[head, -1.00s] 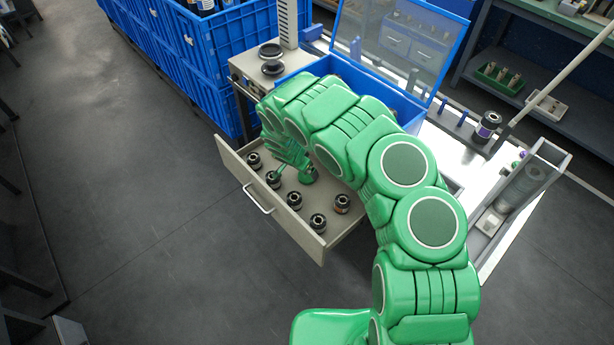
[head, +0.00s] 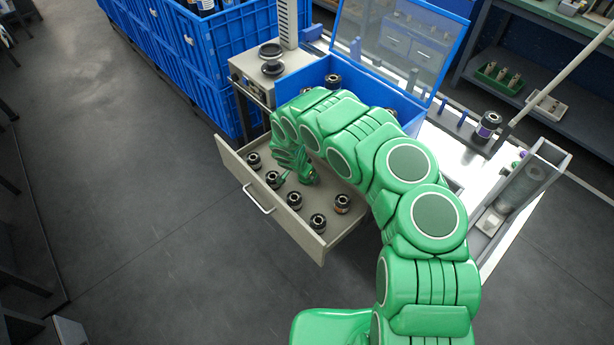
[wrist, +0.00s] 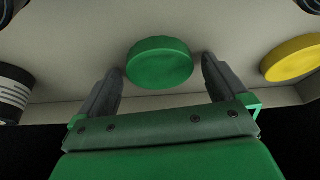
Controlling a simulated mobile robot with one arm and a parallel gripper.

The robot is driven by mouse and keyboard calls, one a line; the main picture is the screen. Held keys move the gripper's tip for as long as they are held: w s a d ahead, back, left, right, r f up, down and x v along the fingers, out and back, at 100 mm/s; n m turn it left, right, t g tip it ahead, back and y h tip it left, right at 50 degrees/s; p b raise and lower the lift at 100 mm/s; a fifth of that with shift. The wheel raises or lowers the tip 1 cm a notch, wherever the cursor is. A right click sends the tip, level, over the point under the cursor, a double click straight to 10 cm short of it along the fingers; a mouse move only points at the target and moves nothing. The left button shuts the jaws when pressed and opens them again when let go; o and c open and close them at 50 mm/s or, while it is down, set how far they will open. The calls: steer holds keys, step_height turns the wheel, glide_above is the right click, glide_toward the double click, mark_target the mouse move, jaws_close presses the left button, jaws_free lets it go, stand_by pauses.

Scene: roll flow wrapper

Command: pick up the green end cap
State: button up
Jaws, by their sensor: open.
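The green end cap (wrist: 160,62) is a round, flat disc with a ridged edge. In the wrist view it sits on the pale drawer floor, between the two fingertips of my gripper (wrist: 160,72). The gripper is open, with a gap visible on each side of the cap. In the head view my gripper (head: 281,179) is low inside the open drawer, and the green cap cannot be made out there.
The open drawer (head: 244,184) holds several black rollers, one of them (head: 318,222) near the front corner. A yellow cap (wrist: 293,58) lies right of the green one. A blue lidded bin (head: 312,76) stands behind the drawer, and grey floor is clear at left.

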steer(key=c, duration=1)
steer(key=shift+o, duration=0.2)
steer(key=shift+r, duration=0.1)
steer(key=shift+r, duration=0.5)
step_height(320, 180, up, 2)
steer(key=s+d+r, duration=0.3)
steer(key=s+r, duration=0.6)
steer(key=s, duration=0.4)
steer(key=shift+s+d+r, duration=0.3)
steer(key=shift+r, duration=0.1)
